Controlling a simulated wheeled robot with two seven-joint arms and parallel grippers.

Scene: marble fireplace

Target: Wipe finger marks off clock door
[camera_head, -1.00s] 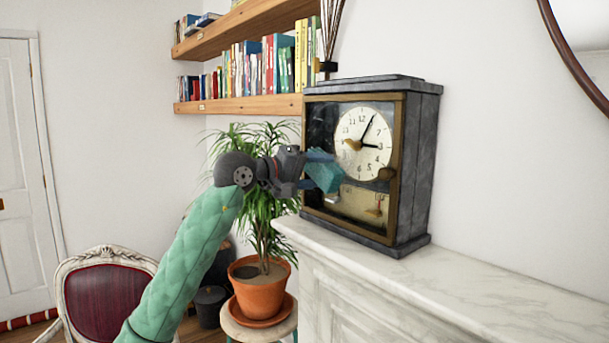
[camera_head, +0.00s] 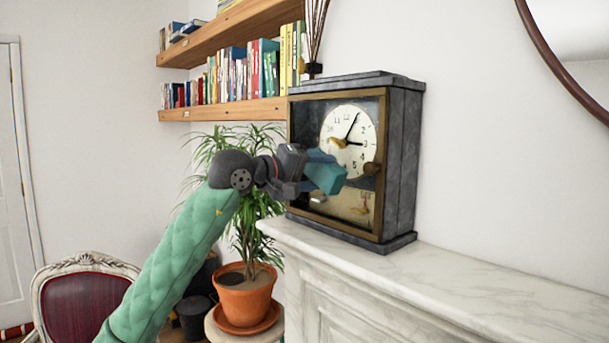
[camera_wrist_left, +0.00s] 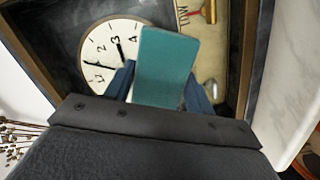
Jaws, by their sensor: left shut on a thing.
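The dark stone clock (camera_head: 403,160) stands on the marble mantelpiece. Its door (camera_head: 381,170) has a brass-coloured frame and looks shut, with the white dial (camera_head: 338,128) behind it. My left gripper (camera_head: 321,172) is shut on a teal pad (camera_head: 329,180) in front of the lower left part of the door. In the left wrist view the pad (camera_wrist_left: 165,68) sticks out between the blue fingers and covers part of the dial and lower panel. I cannot tell whether the pad touches the glass. Finger marks are not clear to see. My right gripper is out of view.
The marble mantelpiece (camera_head: 450,287) is bare to the right of the clock. A potted plant (camera_head: 243,300) stands behind my left arm. Book shelves (camera_head: 225,108) hang to the left, with reed sticks (camera_head: 315,35) near the clock. A round mirror (camera_head: 572,60) hangs at the right.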

